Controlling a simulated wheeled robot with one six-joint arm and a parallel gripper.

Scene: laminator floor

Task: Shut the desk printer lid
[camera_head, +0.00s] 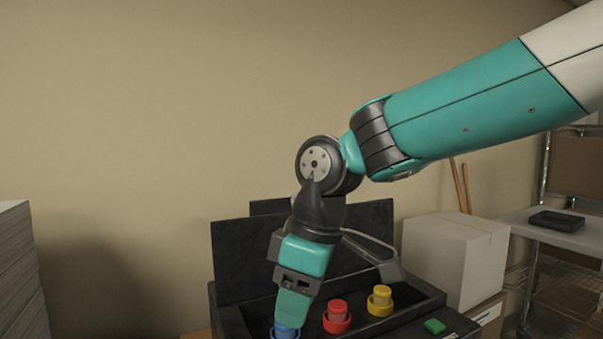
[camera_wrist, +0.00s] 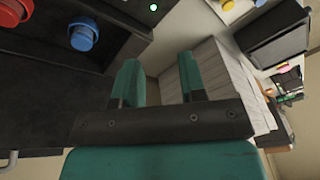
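The desk printer (camera_head: 395,326) is a black box low in the head view. A black upright panel (camera_head: 240,262), apparently its lid, stands raised at its back; my arm covers part of it. My gripper (camera_head: 290,315) points down in front of this panel, at the printer's left part in the head view. In the wrist view its two teal fingers (camera_wrist: 160,80) are apart with nothing visible between them. A blue knob (camera_head: 284,332) appears just below the fingertips in the head view. In the wrist view the blue knob (camera_wrist: 84,37) lies off to the left of the fingers.
A red knob (camera_head: 337,317), a yellow knob (camera_head: 380,300) and a green button (camera_head: 435,326) sit on the printer. White boxes (camera_head: 455,255) and a shelf with a black tray (camera_head: 556,221) stand to the right. A paper stack (camera_head: 20,270) is at far left.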

